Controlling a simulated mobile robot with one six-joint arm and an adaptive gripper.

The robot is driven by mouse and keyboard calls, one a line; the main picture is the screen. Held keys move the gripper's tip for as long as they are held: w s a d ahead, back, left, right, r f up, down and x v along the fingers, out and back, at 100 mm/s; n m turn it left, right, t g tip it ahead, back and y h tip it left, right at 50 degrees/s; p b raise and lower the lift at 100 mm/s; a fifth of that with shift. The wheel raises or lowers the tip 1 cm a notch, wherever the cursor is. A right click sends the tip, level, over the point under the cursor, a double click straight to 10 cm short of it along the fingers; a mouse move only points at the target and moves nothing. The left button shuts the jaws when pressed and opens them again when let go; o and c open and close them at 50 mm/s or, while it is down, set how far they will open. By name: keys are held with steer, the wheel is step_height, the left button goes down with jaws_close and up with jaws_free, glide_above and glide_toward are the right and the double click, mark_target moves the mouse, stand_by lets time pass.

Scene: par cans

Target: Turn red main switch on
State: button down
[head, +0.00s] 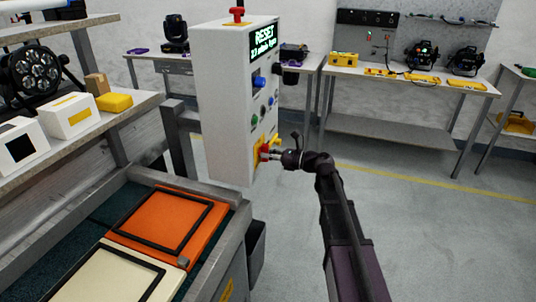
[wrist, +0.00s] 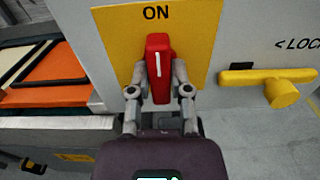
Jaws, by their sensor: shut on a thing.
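The red main switch (wrist: 158,60) is a red handle with a white line on a yellow plate (wrist: 200,25). The word ON is printed above it in the wrist view. The handle stands about upright, its white line pointing up toward ON. My gripper (wrist: 160,82) is shut on the red handle, one finger on each side. In the head view my gripper (head: 279,155) meets the lower part of the grey control box (head: 226,110), and the switch is mostly hidden there. The box's screen (head: 263,43) reads RESET in green.
A yellow lever (wrist: 268,80) sits right of the switch, beside lettering that starts "LOC". A red button (head: 237,12) tops the box. An orange tray (head: 205,245) lies at lower left, and a workbench (head: 420,82) stands at back right. The floor right of my arm is clear.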

steer(key=c, duration=0.6)
jaws_free()
steer(key=shift+o, duration=0.2)
steer(key=shift+d, duration=0.1)
steer(key=v, duration=1.1)
steer(key=shift+s+d, duration=0.15)
steer(key=shift+d, duration=0.2)
